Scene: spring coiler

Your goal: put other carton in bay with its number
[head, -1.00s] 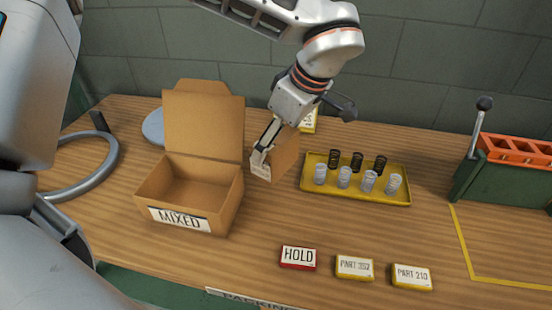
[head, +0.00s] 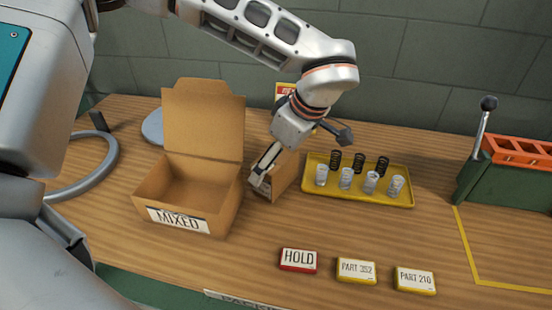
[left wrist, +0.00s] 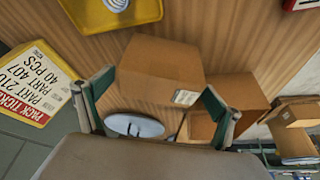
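A small brown carton (head: 287,178) with a white label is between the fingers of my left gripper (head: 262,180), low over the table, left of the yellow tray. In the left wrist view the carton (left wrist: 160,70) fills the space between the two fingertips, which appear to press on its sides. Its label number is unreadable. Yellow cards reading PART 352 (head: 356,270) and PART 210 (head: 415,280) lie near the front edge, beside a red HOLD card (head: 298,260). I cannot tell whether the carton's underside touches the table. My right gripper is not in view.
An open box marked MIXED (head: 180,219) stands left of the carton and looks empty. A yellow tray (head: 340,206) holds several springs. A yellow pack ticket (left wrist: 28,85) stands behind. A green machine with orange top (head: 515,180) is at right.

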